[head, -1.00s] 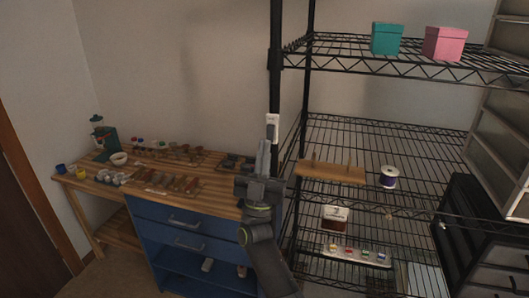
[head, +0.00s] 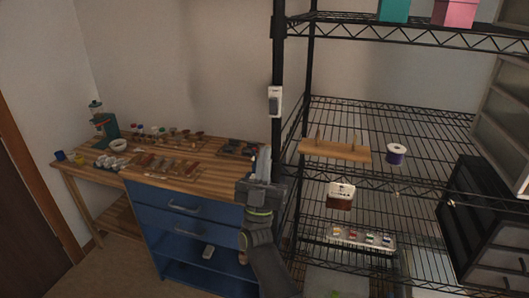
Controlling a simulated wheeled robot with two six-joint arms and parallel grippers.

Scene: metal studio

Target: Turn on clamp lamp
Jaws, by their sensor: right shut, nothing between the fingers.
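A small upright white box with a dark panel (head: 275,101), like a switch, sits on the black shelf post in the head view. I cannot tell whether it belongs to the clamp lamp, and no lamp shape is clear. My right gripper (head: 263,164) points up, shut and empty. In the picture its tips are below and slightly left of the white box, with a visible gap between them. My left gripper is not in view.
A wooden workbench (head: 65,166) with tools and cups stands at left over a blue drawer cabinet (head: 150,205). The black wire shelf (head: 425,135) fills the right, holding a wooden rack (head: 335,152), a purple spool (head: 396,154) and boxes. The wall above the bench is bare.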

